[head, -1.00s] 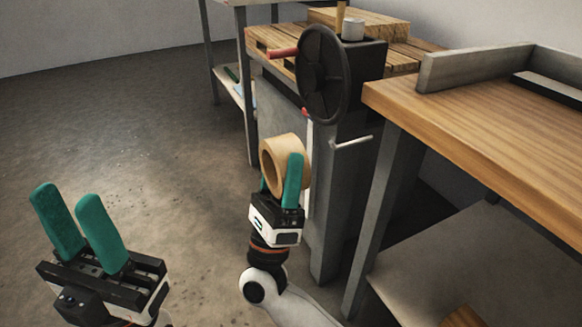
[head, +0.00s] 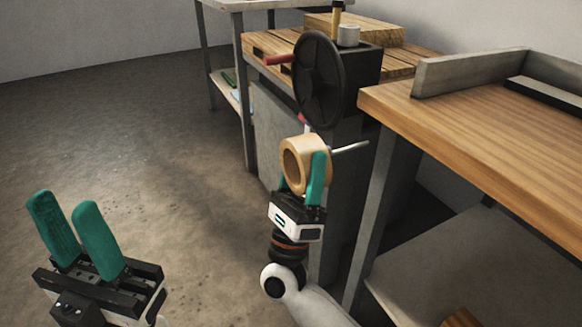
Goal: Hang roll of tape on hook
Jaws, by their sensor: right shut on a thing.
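The roll of tape (head: 290,157) is a tan ring held upright in my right gripper (head: 307,172), which is shut on its wall. One green finger shows on the right side of the roll; the other is mostly hidden behind it. The hook (head: 350,147) is a thin pale metal rod on the grey post below the black handwheel. Its right end sticks out just right of the roll; its left part is hidden behind the roll and finger. I cannot tell whether the roll touches it. My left gripper (head: 62,215) is open and empty at the lower left.
The black handwheel (head: 317,80) with a red handle stands above the roll. A wooden-topped workbench (head: 470,130) with a grey raised edge is on the right, its leg close to the hook. Open floor (head: 150,150) lies to the left.

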